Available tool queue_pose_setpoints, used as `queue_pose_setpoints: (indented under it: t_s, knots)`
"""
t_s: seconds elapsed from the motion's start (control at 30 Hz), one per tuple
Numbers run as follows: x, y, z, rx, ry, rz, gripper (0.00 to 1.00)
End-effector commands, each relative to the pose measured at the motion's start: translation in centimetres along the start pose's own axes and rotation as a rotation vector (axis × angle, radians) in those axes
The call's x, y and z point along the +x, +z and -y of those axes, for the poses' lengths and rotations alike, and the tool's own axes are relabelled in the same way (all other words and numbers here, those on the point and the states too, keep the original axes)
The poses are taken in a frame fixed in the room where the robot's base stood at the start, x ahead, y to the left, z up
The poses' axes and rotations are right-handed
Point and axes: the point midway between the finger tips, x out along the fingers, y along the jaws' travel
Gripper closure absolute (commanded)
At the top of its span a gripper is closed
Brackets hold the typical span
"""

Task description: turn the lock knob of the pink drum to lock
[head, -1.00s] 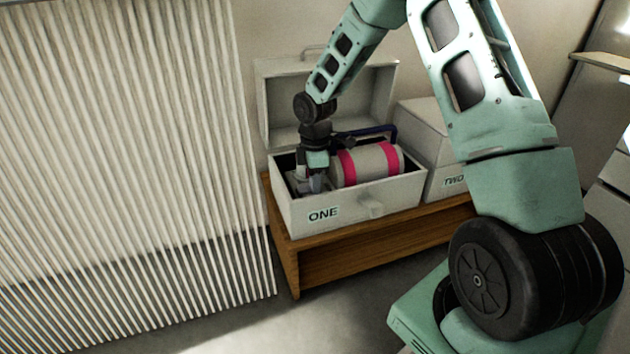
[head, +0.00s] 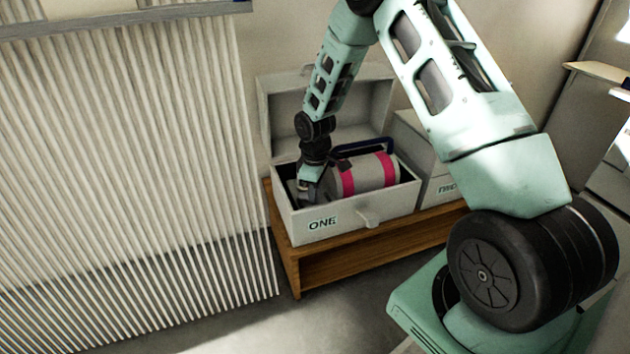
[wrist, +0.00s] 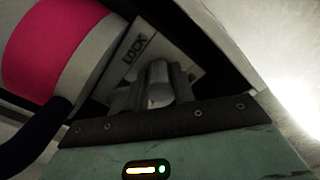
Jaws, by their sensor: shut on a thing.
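The pink drum (head: 372,174), grey with two pink bands and a dark blue handle (head: 362,146), lies in the open white box marked ONE (head: 345,228). The drum also shows at the upper left of the wrist view (wrist: 50,45). My gripper (head: 305,200) reaches down into the box at the drum's left end. In the wrist view my gripper (wrist: 153,94) is shut on a grey rounded lock knob (wrist: 158,78). A pale plate printed LOCK (wrist: 135,48) is beside the knob. The fingers partly cover the knob, so its turn angle is unclear.
The box's raised lid (head: 330,105) stands behind my wrist. A second white box (head: 440,180) stands close on the right on the wooden bench (head: 350,258). A ribbed white panel (head: 130,170) is at the left. Clear floor lies in front.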

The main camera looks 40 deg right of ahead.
Motion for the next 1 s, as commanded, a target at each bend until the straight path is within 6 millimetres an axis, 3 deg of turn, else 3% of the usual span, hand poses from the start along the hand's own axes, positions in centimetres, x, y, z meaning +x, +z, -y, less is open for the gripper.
queue_pose_setpoints:
  t_s: [1.0]
  knots:
    - [-0.3, -0.05, -0.09, 0.911, 0.002, -0.004, 0.98]
